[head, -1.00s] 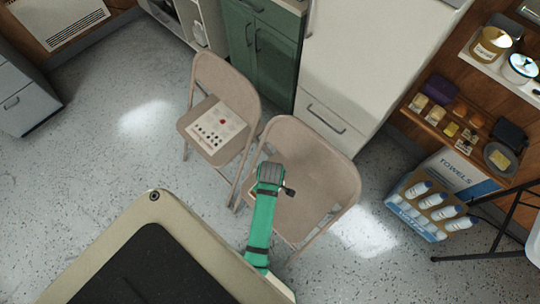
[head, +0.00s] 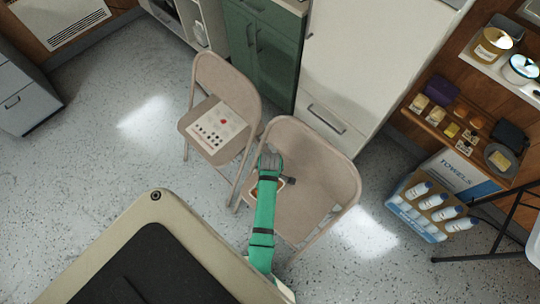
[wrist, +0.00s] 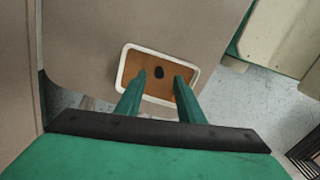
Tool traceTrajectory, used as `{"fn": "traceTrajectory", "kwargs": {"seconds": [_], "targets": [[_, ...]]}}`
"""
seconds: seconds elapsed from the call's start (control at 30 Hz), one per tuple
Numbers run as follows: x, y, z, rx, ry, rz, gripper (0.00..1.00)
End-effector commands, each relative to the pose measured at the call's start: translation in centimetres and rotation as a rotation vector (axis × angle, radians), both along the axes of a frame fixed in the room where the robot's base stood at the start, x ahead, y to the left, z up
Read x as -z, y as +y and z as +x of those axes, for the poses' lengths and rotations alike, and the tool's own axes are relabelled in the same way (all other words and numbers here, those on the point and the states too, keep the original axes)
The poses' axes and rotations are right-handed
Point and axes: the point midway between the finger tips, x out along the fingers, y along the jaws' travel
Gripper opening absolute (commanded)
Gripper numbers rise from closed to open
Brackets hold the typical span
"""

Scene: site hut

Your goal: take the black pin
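The black pin (wrist: 159,72) shows in the wrist view as a small dark oval on the brown floor of a shallow white-rimmed tray (wrist: 125,65). The tray rests on the seat of the right folding chair. My gripper (wrist: 161,78) is open, its two green fingers apart and reaching over the tray, with the pin showing between the fingertips. I cannot tell how far above the pin the tips are.
The right chair's backrest (head: 325,155) rises beside my arm. The left chair (head: 190,122) holds a printed sheet (head: 219,128) with dark spots and one red spot. A white fridge (head: 365,60) stands behind. A beige-rimmed black surface (head: 150,270) lies in front.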

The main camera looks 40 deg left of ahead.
Motion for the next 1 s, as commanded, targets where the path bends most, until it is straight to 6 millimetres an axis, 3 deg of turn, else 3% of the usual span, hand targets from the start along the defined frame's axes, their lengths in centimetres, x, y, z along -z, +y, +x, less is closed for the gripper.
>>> {"fn": "traceTrajectory", "kwargs": {"seconds": [0.2, 0.53, 0.7, 1.0], "targets": [[2.9, 0.1, 0.0, 0.001, 0.001, 0.000, 0.35], [3.6, 0.0, 0.1, 0.005, -0.001, 0.001, 0.35], [3.6, -0.1, 0.1, 0.006, -0.001, 0.001, 0.00], [3.6, 0.0, 0.1, 0.005, 0.000, 0.001, 0.00]]}}
